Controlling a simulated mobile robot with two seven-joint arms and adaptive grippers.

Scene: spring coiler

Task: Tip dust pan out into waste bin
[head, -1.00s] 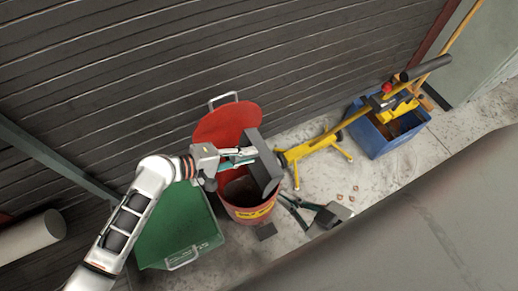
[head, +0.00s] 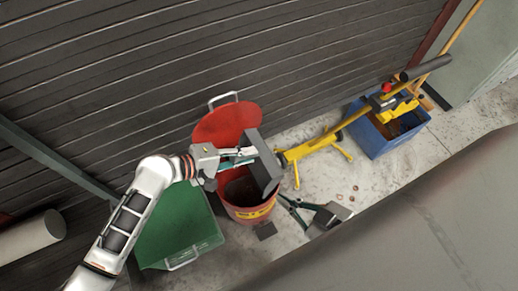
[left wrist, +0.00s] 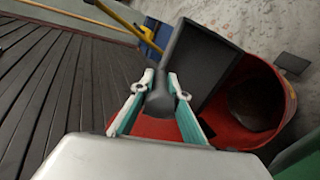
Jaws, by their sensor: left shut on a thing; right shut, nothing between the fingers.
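The grey dust pan (head: 265,165) is steeply tilted over the open mouth of the red waste bin (head: 250,213). My left gripper (head: 246,158) is shut on its handle. In the left wrist view, the handle sits between the teal fingers (left wrist: 160,82). The pan's dark inner face (left wrist: 208,62) shows nothing lying on it there. The bin (left wrist: 285,100) opens beside and below the pan, with a dark mass inside. The pan hides part of the bin's mouth in the head view. My right gripper (head: 290,204) is shut and empty, low to the right of the bin.
The bin's round red lid (head: 222,122) stands open behind it. A green container (head: 175,225) is left of the bin. A yellow stand (head: 315,146) and a blue crate (head: 375,140) are right. Small brown bits (head: 340,196) lie on the floor. A ribbed wall is behind.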

